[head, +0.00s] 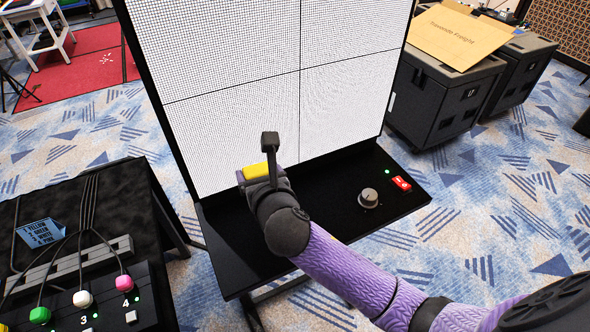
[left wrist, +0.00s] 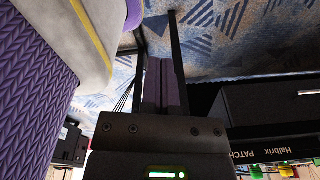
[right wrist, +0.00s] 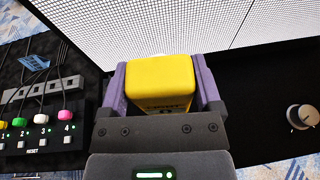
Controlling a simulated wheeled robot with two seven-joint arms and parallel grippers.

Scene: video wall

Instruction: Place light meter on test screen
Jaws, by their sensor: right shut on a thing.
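The yellow light meter (head: 257,172) is in my right gripper, in front of the lower part of the test screen (head: 230,70). In the right wrist view my right gripper (right wrist: 160,90) has its purple fingers on both sides of the yellow meter (right wrist: 160,75). The screen is lit white with a fine grid and dark seams; it also shows in the right wrist view (right wrist: 190,25). Whether the meter touches the screen I cannot tell. My left gripper (left wrist: 163,85) shows only in the left wrist view, its fingers together with nothing between them.
A black ledge below the screen carries a round knob (head: 368,198) and a red switch (head: 401,183). Dark cases (head: 440,100) stand right of the screen.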

